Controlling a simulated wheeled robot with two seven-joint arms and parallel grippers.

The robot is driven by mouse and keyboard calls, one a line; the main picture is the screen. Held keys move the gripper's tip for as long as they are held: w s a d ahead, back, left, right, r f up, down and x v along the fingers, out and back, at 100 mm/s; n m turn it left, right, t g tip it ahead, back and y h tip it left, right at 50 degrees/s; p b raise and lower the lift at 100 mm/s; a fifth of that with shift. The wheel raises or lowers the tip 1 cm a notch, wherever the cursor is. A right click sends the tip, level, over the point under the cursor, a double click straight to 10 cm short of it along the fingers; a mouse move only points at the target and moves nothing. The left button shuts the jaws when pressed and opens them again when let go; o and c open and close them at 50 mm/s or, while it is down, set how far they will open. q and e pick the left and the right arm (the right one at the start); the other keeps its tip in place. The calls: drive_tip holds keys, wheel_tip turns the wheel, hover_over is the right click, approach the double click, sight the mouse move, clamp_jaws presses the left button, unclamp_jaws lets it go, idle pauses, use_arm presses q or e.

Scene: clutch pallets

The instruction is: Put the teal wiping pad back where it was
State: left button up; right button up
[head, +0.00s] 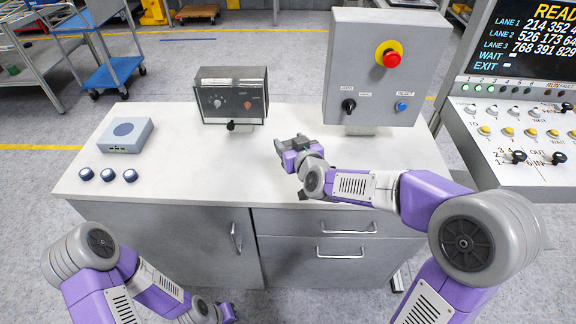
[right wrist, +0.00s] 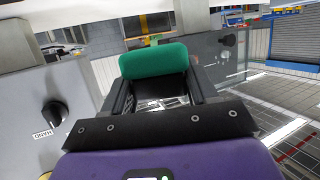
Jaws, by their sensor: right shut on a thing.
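The teal wiping pad (right wrist: 153,60) shows in the right wrist view as a rounded green block between the fingertips. My right gripper (right wrist: 155,85) is shut on it. In the head view my right gripper (head: 279,146) is over the middle of the white worktop, pointing to the back left; the pad cannot be made out there. Whether the pad touches the worktop I cannot tell. My left gripper (head: 228,312) is low at the bottom edge, in front of the cabinet, only partly seen; its jaws do not show clearly.
The worktop (head: 185,175) is clear left of the right gripper. A covered switch box (head: 232,108) stands at the back, a grey control panel (head: 380,75) at the back right. A blue-grey box (head: 117,135) and three dark knobs (head: 108,174) are at left. A console (head: 520,150) stands at right.

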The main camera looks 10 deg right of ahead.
drive_tip(key=b, duration=0.2)
hover_over(291, 177)
wheel_tip(291, 177, down, 4)
drive_tip(key=shift+f, duration=0.15)
wheel_tip(291, 177, down, 5)
drive_tip(key=shift+f+b, duration=0.1)
drive_tip(key=shift+b, duration=0.9)
drive_tip(key=shift+r, duration=0.2)
drive_tip(key=shift+f, duration=0.2)
drive_tip(key=o, duration=1)
drive_tip(key=shift+r, duration=0.1)
drive_tip(key=shift+o, duration=0.2)
